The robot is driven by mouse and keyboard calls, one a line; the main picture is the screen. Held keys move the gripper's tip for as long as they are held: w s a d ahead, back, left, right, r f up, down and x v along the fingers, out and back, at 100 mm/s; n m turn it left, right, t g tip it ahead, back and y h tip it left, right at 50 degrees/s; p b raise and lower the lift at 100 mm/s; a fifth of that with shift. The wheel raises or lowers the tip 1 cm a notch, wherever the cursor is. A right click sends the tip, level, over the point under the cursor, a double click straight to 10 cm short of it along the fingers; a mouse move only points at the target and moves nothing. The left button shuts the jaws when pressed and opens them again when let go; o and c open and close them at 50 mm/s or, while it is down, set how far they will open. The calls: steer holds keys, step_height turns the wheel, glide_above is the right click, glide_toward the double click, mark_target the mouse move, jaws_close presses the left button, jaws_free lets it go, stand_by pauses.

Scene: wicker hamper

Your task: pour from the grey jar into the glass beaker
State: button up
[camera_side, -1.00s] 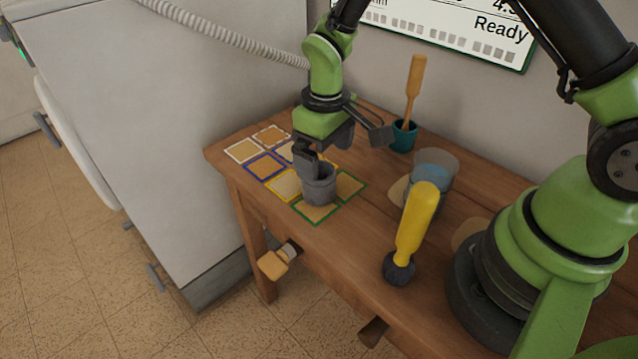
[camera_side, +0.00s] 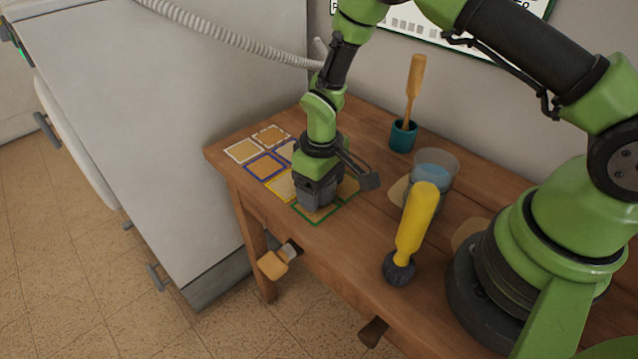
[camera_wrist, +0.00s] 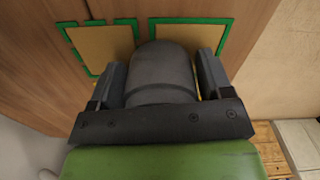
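The grey jar (camera_wrist: 160,72) stands on the table's coloured squares, between the two fingers of my gripper (camera_wrist: 161,84) in the wrist view. The fingers are lowered on both sides of it, with a narrow gap showing at one side. In the side view my gripper (camera_side: 318,188) covers most of the jar, and its mouth and contents are hidden. The glass beaker (camera_side: 437,160) stands upright to the right of my gripper, clear, with blue liquid in it.
A yellow-handled tool (camera_side: 415,225) stands upright in front of the beaker. A teal cup (camera_side: 402,137) holding a wooden-handled tool stands behind. Outlined squares (camera_side: 265,166) lie at the table's left end. The wooden table (camera_side: 345,248) is bare along its front edge.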

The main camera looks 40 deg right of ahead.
steer(key=c, duration=0.7)
steer(key=shift+o, duration=0.2)
step_height(320, 180, up, 10)
steer(key=shift+o, duration=0.8)
steer(key=shift+c, duration=0.4)
